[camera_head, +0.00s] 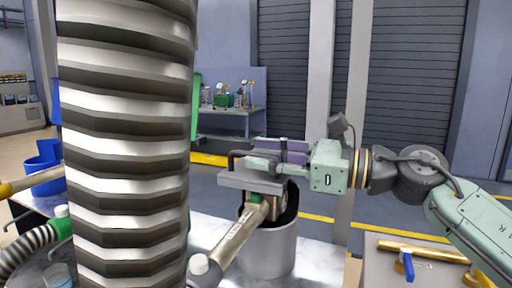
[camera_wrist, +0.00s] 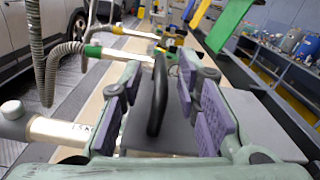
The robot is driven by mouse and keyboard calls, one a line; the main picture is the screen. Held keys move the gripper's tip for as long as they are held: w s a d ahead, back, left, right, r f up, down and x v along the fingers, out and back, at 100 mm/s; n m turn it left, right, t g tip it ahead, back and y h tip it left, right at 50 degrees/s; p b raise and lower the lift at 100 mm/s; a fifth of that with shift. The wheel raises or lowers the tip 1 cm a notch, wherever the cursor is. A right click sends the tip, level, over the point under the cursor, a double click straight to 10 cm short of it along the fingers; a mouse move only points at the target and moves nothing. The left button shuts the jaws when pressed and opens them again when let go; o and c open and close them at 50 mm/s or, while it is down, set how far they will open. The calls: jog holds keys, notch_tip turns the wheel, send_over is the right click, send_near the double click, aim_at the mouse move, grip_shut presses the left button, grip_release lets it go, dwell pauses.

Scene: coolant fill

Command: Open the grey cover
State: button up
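The grey cover (camera_head: 252,183) is a flat slab with a black bar handle, lying level on top of a pipe fitting in the middle of the head view. In the wrist view the cover (camera_wrist: 150,136) lies below the fingers, and its black handle (camera_wrist: 157,97) stands up between them. My gripper (camera_head: 279,152) reaches in from the right, just above the cover. In the wrist view its purple pads are on either side of the handle, with a visible gap on each side. The gripper is open and holds nothing. Part of the handle is hidden by the fingers in the head view.
A thick ribbed hose (camera_head: 125,140) blocks much of the head view's left side. A grey bucket (camera_head: 268,247) stands under the fitting. A pipe (camera_head: 235,238) slants down left from it. A box with a blue-handled valve (camera_head: 407,264) is at the right. A blue bucket (camera_head: 45,172) is far left.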

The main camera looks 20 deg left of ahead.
jog(key=shift+a, duration=0.95)
jog(key=shift+w, duration=0.1)
grip_shut()
